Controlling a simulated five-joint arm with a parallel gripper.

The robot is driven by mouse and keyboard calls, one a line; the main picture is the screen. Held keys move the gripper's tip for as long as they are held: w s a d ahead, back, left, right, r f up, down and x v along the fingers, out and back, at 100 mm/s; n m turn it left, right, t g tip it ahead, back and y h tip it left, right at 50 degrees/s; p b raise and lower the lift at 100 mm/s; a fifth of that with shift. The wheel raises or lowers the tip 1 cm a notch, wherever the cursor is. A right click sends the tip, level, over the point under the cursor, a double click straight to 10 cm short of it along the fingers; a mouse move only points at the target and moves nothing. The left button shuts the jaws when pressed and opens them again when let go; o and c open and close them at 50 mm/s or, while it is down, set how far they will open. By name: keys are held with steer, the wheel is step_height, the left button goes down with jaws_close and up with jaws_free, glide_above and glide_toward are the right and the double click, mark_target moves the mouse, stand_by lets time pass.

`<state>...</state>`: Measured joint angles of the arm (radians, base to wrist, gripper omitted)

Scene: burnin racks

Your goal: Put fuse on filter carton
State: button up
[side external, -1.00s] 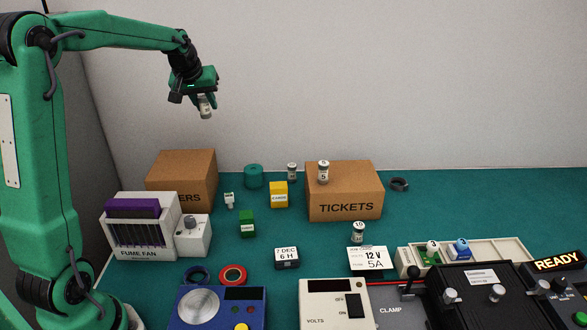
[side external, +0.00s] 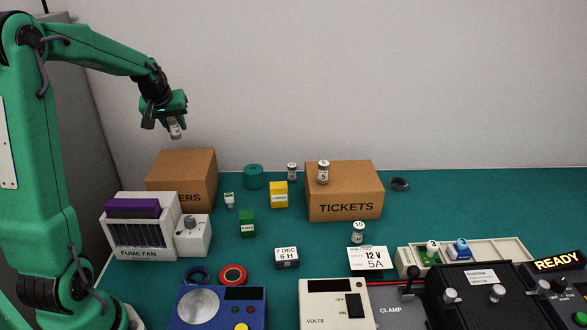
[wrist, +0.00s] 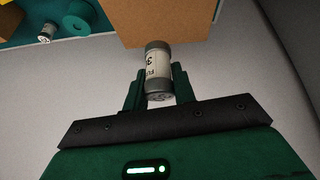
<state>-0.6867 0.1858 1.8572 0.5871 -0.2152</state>
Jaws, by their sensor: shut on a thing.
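My gripper (side external: 175,127) is shut on a fuse (side external: 175,131), a small pale cylinder with grey end caps. In the wrist view the fuse (wrist: 158,70) sits between the fingers and shows a "3". The gripper holds it in the air, above the brown carton (side external: 181,177) at the back left. That carton's label shows only as "ERS", since the fume fan hides the rest, and I take it to be the filter carton. Its top looks empty in the side view. A brown carton top also shows in the wrist view (wrist: 165,20), beyond the fuse.
The fume fan (side external: 140,240) stands in front of the left carton. A TICKETS carton (side external: 345,200) has another fuse (side external: 323,172) on top. A green tape roll (side external: 253,177), a yellow box (side external: 279,195) and a further fuse (side external: 292,172) stand between the cartons.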

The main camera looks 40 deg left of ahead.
steer(key=shift+f, duration=3.95)
steer(key=shift+f, duration=0.1)
steer(key=o, duration=1)
steer(key=shift+v, duration=0.95)
steer(key=v, duration=1)
steer(key=shift+d, duration=0.15)
